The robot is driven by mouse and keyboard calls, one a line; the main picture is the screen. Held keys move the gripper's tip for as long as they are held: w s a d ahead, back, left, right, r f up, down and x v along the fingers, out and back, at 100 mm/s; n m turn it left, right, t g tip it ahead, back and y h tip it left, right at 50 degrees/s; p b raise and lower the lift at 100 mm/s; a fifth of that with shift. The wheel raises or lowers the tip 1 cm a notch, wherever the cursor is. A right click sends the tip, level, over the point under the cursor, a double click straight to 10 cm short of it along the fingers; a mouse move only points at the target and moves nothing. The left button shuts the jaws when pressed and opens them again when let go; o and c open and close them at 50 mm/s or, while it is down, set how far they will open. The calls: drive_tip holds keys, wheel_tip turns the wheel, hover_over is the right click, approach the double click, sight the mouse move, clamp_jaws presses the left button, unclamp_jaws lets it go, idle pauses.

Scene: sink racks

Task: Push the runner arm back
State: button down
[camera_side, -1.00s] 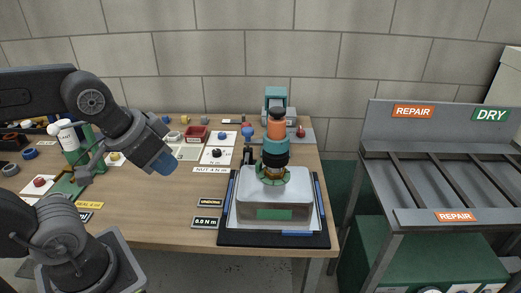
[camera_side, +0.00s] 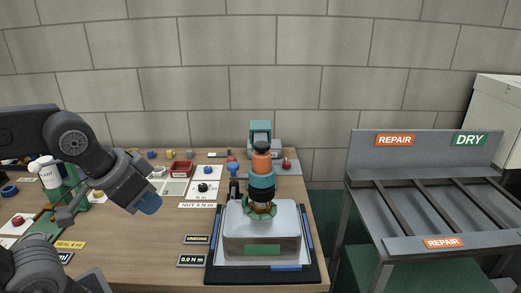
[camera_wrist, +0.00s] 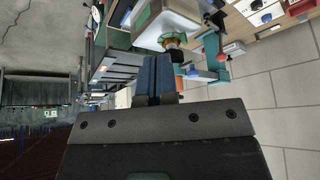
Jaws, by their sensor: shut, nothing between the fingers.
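The runner, with its orange and teal body (camera_side: 262,165) and black top, stands upright over a silver-white housing (camera_side: 262,230) with a green label. Its lower end sits inside a green ring on the housing's top. A teal arm and post (camera_side: 260,133) stand behind it; how they join the runner is partly hidden. My gripper (camera_side: 148,203), with blue fingers, is to the left of the housing, above the bench, touching nothing. In the wrist view its blue fingers (camera_wrist: 155,78) are together and empty, with the housing (camera_wrist: 167,20) beyond them.
The housing stands on a black mat (camera_side: 212,270) at the bench front. An UNDONE display (camera_side: 197,239) and a 0.0 N m display (camera_side: 193,261) lie left of it. A red tray (camera_side: 182,168) stands farther back. A grey REPAIR/DRY rack (camera_side: 430,160) is at the right, across a gap.

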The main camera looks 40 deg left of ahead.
sight(232, 164)
drive_tip(key=c, duration=1.8)
unclamp_jaws()
drive_tip(key=shift+o, duration=0.6)
drive_tip(key=shift+w+r, duration=0.1)
drive_tip(key=shift+r, duration=0.1)
drive_tip(key=o, duration=0.8)
drive_tip(key=w+r+g, duration=0.1)
drive_tip(key=w+r, duration=0.1)
drive_tip(key=w, duration=0.1)
drive_tip(key=w+a+r+g, duration=0.1)
drive_tip(key=w+r, duration=0.2)
drive_tip(key=w, duration=0.1)
drive_tip(key=w+a+r, duration=0.1)
drive_tip(key=w+r, duration=0.1)
drive_tip(key=w, duration=0.2)
drive_tip(key=shift+w+r+g, duration=0.15)
drive_tip(key=shift+r+g, duration=0.2)
drive_tip(key=shift+g, duration=0.05)
drive_tip(key=shift+c, duration=0.2)
drive_tip(key=shift+o, duration=0.7)
drive_tip(key=w+a+r+g, duration=0.1)
drive_tip(key=w+a+g, duration=0.1)
drive_tip(key=w, duration=1)
drive_tip(key=shift+a+r+g, duration=0.15)
drive_tip(key=shift+a+g, duration=0.25)
drive_tip(key=shift+a, duration=0.45)
wheel_tip(232, 164, down, 14)
drive_tip(key=shift+w+r, duration=0.1)
drive_tip(key=shift+w, duration=0.05)
drive_tip(key=shift+c, duration=0.2)
